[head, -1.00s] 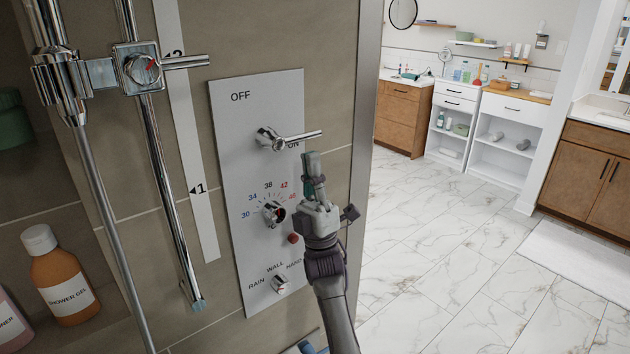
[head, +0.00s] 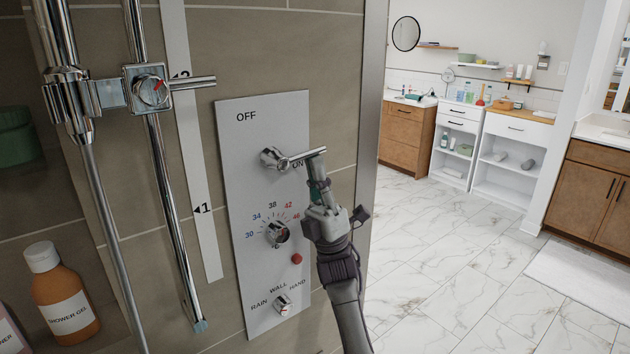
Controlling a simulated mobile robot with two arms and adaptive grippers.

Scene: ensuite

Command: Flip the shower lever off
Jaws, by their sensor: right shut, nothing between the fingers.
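The chrome shower lever (head: 292,159) sits on the upper part of the light grey control panel (head: 236,200). My right gripper (head: 317,172) is shut and empty. Its fingertips are just under the lever's outer end, against it or very close; I cannot tell whether they touch. My left gripper is not in view.
Below the lever are a temperature knob (head: 277,234), a red button (head: 297,258) and a selector knob (head: 282,304). A chrome rail with a side handle (head: 194,83) stands left of the panel. A shower gel bottle (head: 64,300) stands at lower left. Open marble floor lies right.

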